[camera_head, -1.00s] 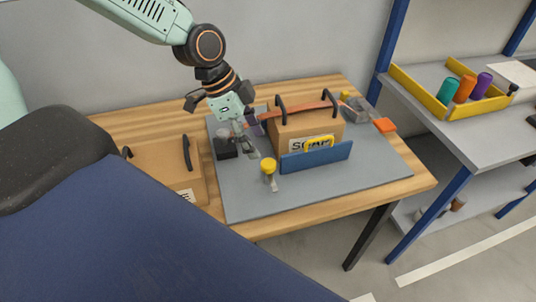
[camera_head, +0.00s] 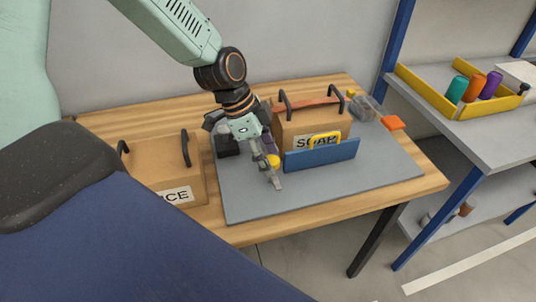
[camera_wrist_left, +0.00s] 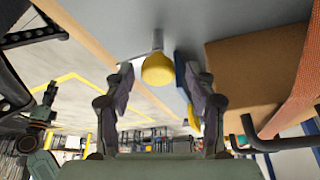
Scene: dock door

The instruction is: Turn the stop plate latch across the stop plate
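The blue stop plate (camera_head: 320,155) with its yellow handle (camera_head: 325,139) stands upright in front of the SOAP carton (camera_head: 300,127). The stop plate latch (camera_head: 274,160) has a yellow knob and a short metal bar, and sits left of the plate; my gripper partly hides it. The knob (camera_wrist_left: 157,71) shows clearly in the left wrist view, between the fingers. My left gripper (camera_head: 268,170) is at the latch, and in the wrist view (camera_wrist_left: 163,88) its fingers stand apart on both sides of the knob; contact is unclear. My right gripper is not seen.
Another carton (camera_head: 165,172) lies left of the grey board (camera_head: 245,206). A dark block (camera_head: 228,146) is behind my gripper. An orange piece (camera_head: 393,123) is at the board's right. A shelf (camera_head: 460,130) with a yellow tray stands right. The board's front is clear.

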